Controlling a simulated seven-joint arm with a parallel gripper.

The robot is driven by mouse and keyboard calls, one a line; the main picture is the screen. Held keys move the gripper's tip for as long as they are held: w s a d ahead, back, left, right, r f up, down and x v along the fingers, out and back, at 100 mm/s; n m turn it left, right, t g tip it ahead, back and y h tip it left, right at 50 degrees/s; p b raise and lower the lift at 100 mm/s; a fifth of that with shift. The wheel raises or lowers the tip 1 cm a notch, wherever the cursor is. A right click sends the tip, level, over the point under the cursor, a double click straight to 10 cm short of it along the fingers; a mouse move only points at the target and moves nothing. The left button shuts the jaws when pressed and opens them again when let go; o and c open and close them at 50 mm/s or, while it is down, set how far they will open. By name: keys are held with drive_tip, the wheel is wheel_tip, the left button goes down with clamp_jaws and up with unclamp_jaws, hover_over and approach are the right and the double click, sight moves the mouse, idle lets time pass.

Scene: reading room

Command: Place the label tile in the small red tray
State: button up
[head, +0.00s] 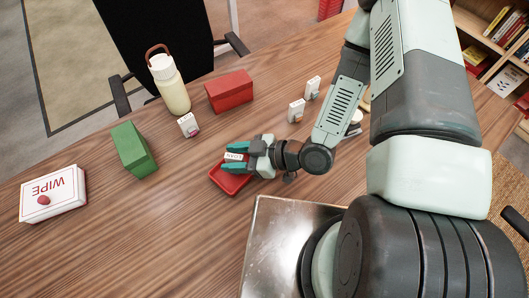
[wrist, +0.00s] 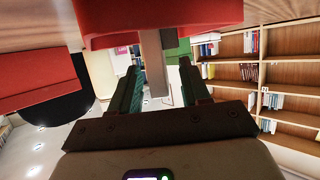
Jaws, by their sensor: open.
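The label tile (head: 233,156), white with dark lettering, shows between my gripper's teal fingers in the head view. In the wrist view it is a narrow grey-beige block (wrist: 152,62) between the fingers, with a gap on each side. My gripper (head: 236,156) is open around it, over the far part of the small red tray (head: 230,183). The fingers also show in the wrist view (wrist: 160,88). The tray's red wall (wrist: 165,18) fills the top of that view, and the tile overlaps it. Whether the tile touches the tray floor is hidden.
A red box (head: 229,92), a cream bottle (head: 170,85), a green box (head: 133,150) and a WIPE box (head: 54,194) stand on the wooden table. Small white tiles (head: 188,125) stand further back. A metal plate (head: 275,235) lies at the near edge.

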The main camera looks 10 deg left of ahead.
drive_tip(key=v, duration=1)
drive_tip(key=w+d+r+m+t+h, duration=0.3)
drive_tip(key=w+d+r+t+h, duration=0.35)
drive_tip(key=w+d+h, duration=0.65)
drive_tip(key=w+d+r+m+h, duration=0.1)
drive_tip(key=d+r+m, duration=0.15)
drive_tip(key=r, duration=0.45)
drive_tip(key=w+d+r+m, duration=0.1)
drive_tip(key=d+r+m, duration=0.15)
drive_tip(key=r, duration=0.55)
drive_tip(key=s+a+r+m, duration=0.1)
drive_tip(key=s+r+m, duration=0.3)
drive_tip(key=s+r, duration=0.3)
drive_tip(key=s+a+r+m, duration=0.2)
drive_tip(key=s+r+m, duration=0.3)
drive_tip(key=s, duration=0.6)
wheel_tip(320, 180, up, 3)
drive_tip(key=shift+s+a+f+m+g+y, duration=0.2)
drive_tip(key=shift+a+m+g+y, duration=0.1)
drive_tip(key=shift+g, duration=0.15)
